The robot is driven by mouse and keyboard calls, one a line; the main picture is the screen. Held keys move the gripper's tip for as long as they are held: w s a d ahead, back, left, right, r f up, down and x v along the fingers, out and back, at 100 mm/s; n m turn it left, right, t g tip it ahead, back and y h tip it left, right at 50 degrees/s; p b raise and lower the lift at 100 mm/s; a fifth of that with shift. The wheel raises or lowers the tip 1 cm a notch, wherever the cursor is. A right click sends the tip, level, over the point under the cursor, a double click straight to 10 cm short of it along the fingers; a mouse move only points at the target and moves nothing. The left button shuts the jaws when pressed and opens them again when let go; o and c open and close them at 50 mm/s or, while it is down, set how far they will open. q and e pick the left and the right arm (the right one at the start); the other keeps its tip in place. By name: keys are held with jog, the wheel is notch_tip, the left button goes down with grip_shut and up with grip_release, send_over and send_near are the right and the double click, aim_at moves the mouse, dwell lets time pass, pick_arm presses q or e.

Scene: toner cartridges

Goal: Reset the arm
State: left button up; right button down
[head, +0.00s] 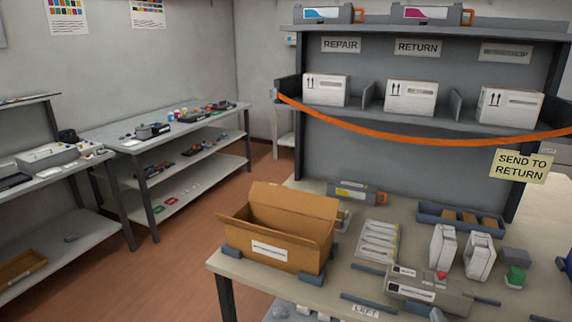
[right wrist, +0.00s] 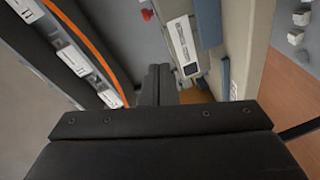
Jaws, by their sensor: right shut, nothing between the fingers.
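My right gripper (right wrist: 157,72) shows in the right wrist view, with its two dark fingers together and nothing between them. It points toward the workbench and the shelf unit, apart from the things there. I cannot clearly make out its fingers in the head view. My left gripper is in neither view.
White boxes (head: 326,90) stand on the shelf behind an orange strap (head: 375,137) with a "SEND TO RETURN" sign (head: 520,166). A toner cartridge (head: 356,192), white packs (head: 378,242), a grey device (head: 430,290) and a green button (head: 515,275) crowd the bench. Side tables (head: 128,146) stand left.

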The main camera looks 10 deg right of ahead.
jog(key=s+a+f+m+g+y, duration=0.1)
jog(key=s+a+f+m+g, duration=0.25)
jog(key=s, duration=0.45)
jog(key=s+a+f+m+g+y, duration=0.2)
jog(key=s+f+m+g, duration=0.25)
jog(key=s, duration=0.45)
jog(key=s+a+f+m+g+y, duration=0.1)
jog(key=s+a+f+m+g, duration=0.25)
jog(key=s, duration=0.45)
notch_tip(320, 180, down, 25)
jog(key=d+g, duration=0.2)
jog(key=d, duration=0.1)
jog(key=s+a+f, duration=0.1)
jog(key=s+f, duration=1.3)
jog(key=shift+s+a+f+g+y, duration=0.25)
jog(key=shift+a+f+g+y, duration=0.1)
jog(key=shift+f+g, duration=0.1)
